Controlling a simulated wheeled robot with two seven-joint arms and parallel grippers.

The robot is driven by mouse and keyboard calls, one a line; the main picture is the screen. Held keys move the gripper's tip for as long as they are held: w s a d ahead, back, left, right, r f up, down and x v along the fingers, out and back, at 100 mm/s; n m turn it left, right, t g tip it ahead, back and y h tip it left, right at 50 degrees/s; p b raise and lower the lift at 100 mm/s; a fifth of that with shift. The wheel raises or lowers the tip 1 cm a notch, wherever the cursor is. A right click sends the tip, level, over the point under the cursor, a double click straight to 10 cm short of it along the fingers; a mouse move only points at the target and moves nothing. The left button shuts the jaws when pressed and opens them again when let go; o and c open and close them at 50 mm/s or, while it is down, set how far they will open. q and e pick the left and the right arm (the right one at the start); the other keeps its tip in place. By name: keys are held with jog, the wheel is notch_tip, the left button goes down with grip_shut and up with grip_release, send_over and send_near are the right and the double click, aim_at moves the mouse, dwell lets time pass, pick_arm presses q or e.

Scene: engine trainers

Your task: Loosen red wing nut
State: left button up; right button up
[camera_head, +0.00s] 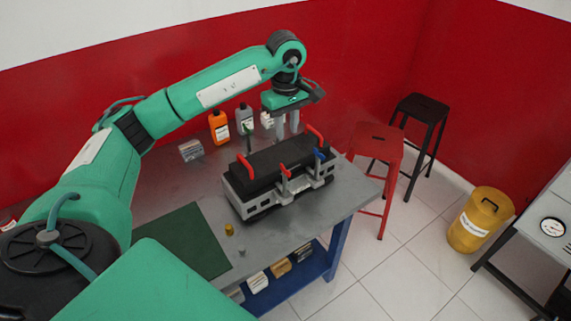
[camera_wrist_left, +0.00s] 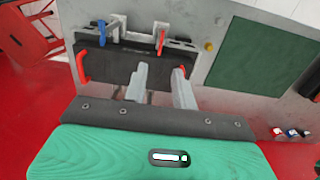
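The red wing nut (camera_head: 285,171) stands upright at the front edge of an engine block (camera_head: 244,205) with a black cover (camera_head: 266,166). It also shows in the left wrist view (camera_wrist_left: 161,41), beyond my fingertips. A blue wing nut (camera_head: 319,154) sits to its right in the head view; the left wrist view shows it too (camera_wrist_left: 101,33). My left gripper (camera_head: 287,132) is above the back side of the block, fingers pointing down. In the left wrist view its fingers (camera_wrist_left: 159,72) are apart with nothing between them. My right gripper is not in view.
Two red handles (camera_head: 246,167) (camera_head: 316,133) rise from the cover. Bottles (camera_head: 219,127) and a small box (camera_head: 191,150) stand behind on the metal table (camera_head: 215,170). A dark green mat (camera_head: 183,240) and a small brass piece (camera_head: 229,230) lie left of the block. Stools (camera_head: 376,140) stand to the right.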

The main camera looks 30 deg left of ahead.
pick_arm(q)
jog(key=f+p, duration=0.2)
jog(key=f, duration=0.4)
jog(key=f+p, duration=0.3)
jog(key=f, duration=0.3)
jog(key=shift+a+f, duration=0.2)
jog(key=shift+f, duration=0.6)
jog(key=shift+c, duration=0.2)
grip_shut()
